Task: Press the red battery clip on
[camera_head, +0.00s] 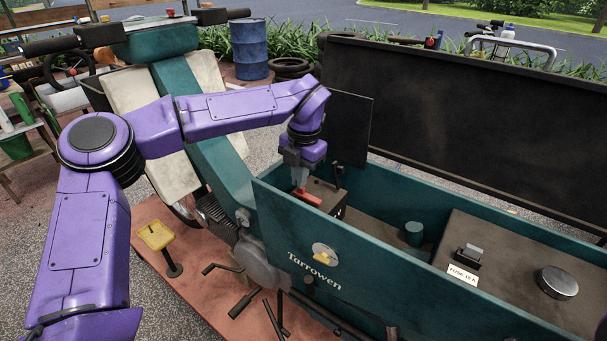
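The red battery clip (307,196) shows as a small red bar on top of a dark battery (327,197) inside the left end of the teal cart box. My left gripper (300,184) points down at the clip from above, with its grey fingers at the clip's far end. The fingers look close together, but the picture is too small to tell whether they grip the clip or only touch it. The clip's underside and the battery post are hidden. My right gripper is not in view.
The teal box wall (380,270) stands in front of the battery. A dark raised lid (460,120) is behind, and a dark upright panel (348,130) stands close behind my gripper. A fuse box (467,257) and a round cap (557,282) are at the right.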

